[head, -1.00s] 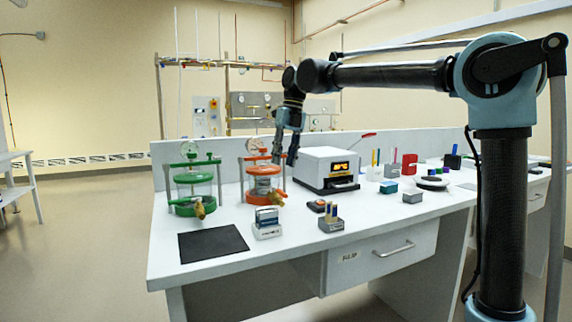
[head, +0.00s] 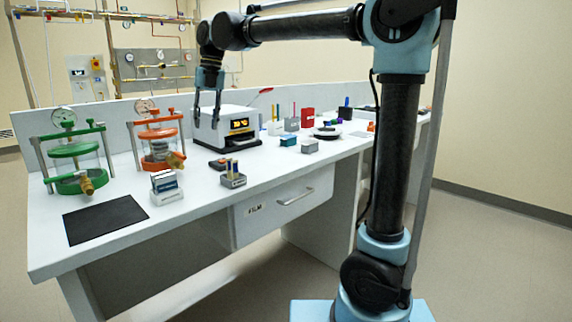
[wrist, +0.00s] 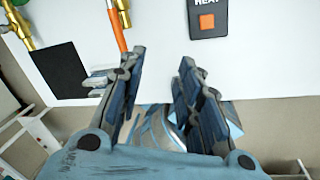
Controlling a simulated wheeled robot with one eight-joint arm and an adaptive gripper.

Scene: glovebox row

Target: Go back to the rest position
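My gripper (head: 207,103) hangs fingers-down from my raised arm, in front of the white box-shaped device (head: 226,130) in the head view. In the wrist view my gripper (wrist: 160,60) has its two fingers apart with nothing between them, so it is open and empty. Below it in that view lie the white tabletop and a dark pad with an orange button (wrist: 207,22) marked HEAT.
The white bench (head: 110,205) carries a green clamp vessel (head: 75,150), an orange clamp vessel (head: 158,135), a black mat (head: 104,219), a rack (head: 165,188) and a small block holder (head: 233,180). A drawer (head: 285,205) is shut. Floor is free at right.

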